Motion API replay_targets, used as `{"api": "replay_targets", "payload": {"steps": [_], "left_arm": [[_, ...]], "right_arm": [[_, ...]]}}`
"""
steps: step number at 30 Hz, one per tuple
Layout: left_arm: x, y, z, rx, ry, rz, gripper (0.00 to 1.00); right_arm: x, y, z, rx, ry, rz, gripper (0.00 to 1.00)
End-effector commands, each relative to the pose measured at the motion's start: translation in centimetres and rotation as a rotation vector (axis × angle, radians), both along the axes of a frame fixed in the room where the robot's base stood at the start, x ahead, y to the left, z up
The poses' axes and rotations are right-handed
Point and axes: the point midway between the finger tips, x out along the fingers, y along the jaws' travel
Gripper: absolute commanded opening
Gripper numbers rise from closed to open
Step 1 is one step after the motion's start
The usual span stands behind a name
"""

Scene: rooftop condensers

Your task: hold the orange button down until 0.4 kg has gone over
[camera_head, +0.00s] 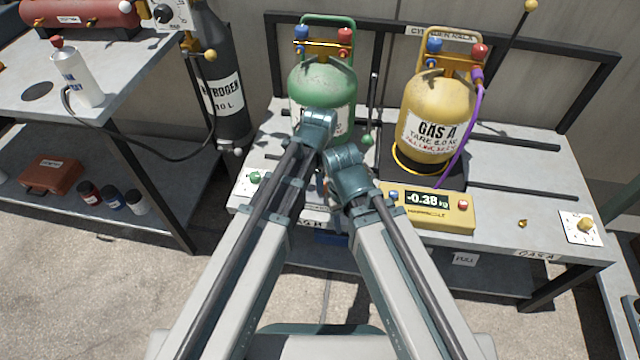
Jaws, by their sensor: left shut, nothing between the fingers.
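The scale display (428,200) on the yellow scale box reads -0.38 kg. The yellow GAS A cylinder (434,118) stands upright on the black scale platform (390,171), with a purple hose on its valve. I cannot make out a clearly orange button; the area behind my arms is hidden. A yellow-orange knob (586,225) sits on a white plate at the bench's right end. My left gripper (320,123) is shut and empty, in front of the green cylinder (323,85). My right wrist (346,168) is just beside it; its fingertips are hidden.
The grey bench (510,185) carries both cylinders; a green knob (255,177) is at its left end. A small brass piece (522,223) lies front right. A black nitrogen cylinder (220,90) stands left, beside a table (135,75) with a white bottle (78,76).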

Motion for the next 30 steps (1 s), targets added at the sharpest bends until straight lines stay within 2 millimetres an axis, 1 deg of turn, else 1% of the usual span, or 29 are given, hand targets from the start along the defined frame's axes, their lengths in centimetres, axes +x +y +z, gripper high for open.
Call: {"api": "replay_targets", "payload": {"steps": [24, 30], "left_arm": [[-0.03, 0.01, -0.16, 0.0, 0.001, 0.0, 0.0], [-0.03, 0.01, 0.39, 0.0, 0.001, 0.0, 0.0]], "right_arm": [[0.0, 0.0, -0.16, 0.0, 0.0, 0.0, 0.5], [0.0, 0.01, 0.39, 0.001, 0.0, 0.0, 0.5]]}}
